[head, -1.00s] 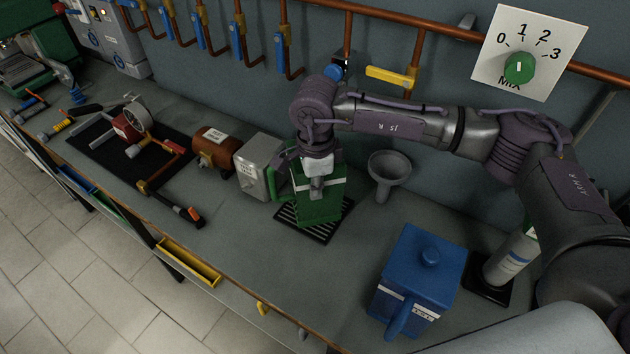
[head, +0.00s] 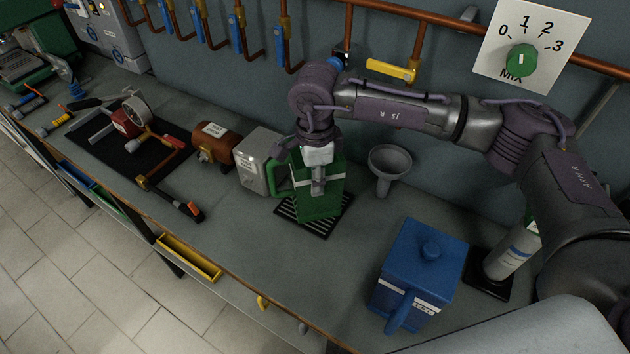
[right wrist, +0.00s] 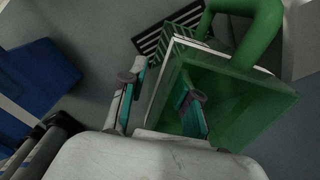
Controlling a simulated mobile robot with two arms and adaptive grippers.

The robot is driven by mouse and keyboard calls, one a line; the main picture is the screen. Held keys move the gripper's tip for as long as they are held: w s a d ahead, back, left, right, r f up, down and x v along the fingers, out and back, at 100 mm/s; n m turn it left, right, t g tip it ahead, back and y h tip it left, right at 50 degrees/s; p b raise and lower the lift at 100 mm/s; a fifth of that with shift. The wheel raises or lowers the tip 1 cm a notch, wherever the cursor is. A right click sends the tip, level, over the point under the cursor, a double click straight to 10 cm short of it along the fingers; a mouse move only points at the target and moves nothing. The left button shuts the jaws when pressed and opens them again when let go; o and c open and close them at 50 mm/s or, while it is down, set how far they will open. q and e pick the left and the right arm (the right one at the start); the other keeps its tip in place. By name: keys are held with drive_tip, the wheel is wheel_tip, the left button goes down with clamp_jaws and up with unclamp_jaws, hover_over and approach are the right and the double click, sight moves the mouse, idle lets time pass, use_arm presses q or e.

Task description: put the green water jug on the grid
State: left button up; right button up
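The green water jug (head: 322,200) stands upright on the black slatted grid (head: 325,229), with its handle toward the left. In the right wrist view the open-topped jug (right wrist: 235,105) also shows with the grid (right wrist: 150,42) beneath it. My right gripper (head: 318,186) is at the jug's top rim. In the right wrist view its fingers (right wrist: 160,102) are spread, one inside the jug and one outside, with the wall between them and a visible gap on the outer side. My left gripper is out of view.
A grey metal box (head: 262,160) stands close left of the jug. A grey funnel (head: 390,165) is mounted on the right. A lidded blue jug (head: 415,275) and a bottle (head: 510,255) stand further right. The counter in front of the grid is clear.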

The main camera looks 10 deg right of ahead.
wheel_tip(320, 180, up, 5)
drive_tip(key=shift+r+b, duration=0.15)
drive_tip(key=shift+b, duration=0.7)
drive_tip(key=shift+r, duration=0.5)
